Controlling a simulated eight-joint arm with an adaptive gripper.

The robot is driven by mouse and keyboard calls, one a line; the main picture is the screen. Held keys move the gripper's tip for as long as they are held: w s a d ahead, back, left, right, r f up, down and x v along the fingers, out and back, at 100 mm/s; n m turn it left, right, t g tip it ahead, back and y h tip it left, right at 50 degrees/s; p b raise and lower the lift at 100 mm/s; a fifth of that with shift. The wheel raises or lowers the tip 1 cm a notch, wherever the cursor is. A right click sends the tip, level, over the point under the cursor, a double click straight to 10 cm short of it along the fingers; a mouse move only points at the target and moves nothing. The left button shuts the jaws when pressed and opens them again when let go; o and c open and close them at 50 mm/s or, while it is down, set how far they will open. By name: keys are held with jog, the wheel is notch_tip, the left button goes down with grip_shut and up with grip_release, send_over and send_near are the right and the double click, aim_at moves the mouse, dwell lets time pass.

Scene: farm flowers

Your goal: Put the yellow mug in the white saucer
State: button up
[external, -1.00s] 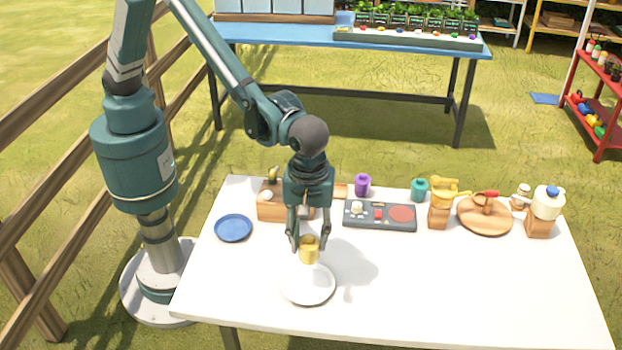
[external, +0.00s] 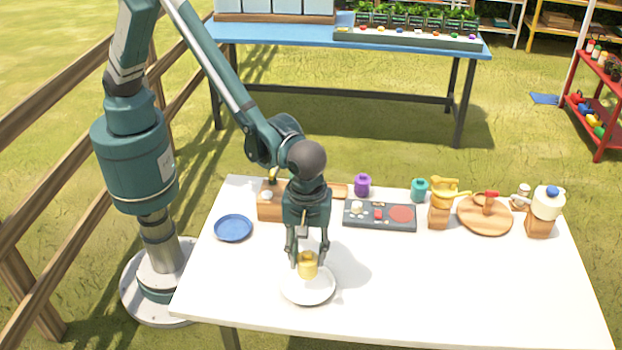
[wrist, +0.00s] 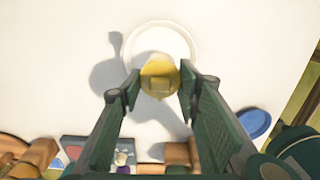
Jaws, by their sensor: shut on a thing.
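The yellow mug (external: 307,269) is between the fingers of my gripper (external: 309,259), which is shut on it. The mug is over the back part of the white saucer (external: 309,294) near the table's front edge. I cannot tell whether the mug's base touches the saucer. The fingers partly cover the mug's sides.
A blue plate (external: 233,228) lies to the left. A wooden box (external: 270,207) stands behind my gripper, and a dark panel (external: 380,215) lies behind and to the right. A round wooden board (external: 485,214) is farther right. The table's front right (external: 450,290) is clear.

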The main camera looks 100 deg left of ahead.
jog(key=shift+f, duration=0.35)
jog(key=shift+f, duration=1.85)
jog(key=shift+f+b, duration=0.2)
jog(key=shift+b, duration=0.1)
jog(key=o, duration=0.9)
jog(key=shift+r, duration=0.15)
notch_tip(320, 180, up, 12)
jog(key=shift+r+p, duration=0.1)
jog(key=shift+p, duration=0.45)
jog(key=shift+a, duration=0.1)
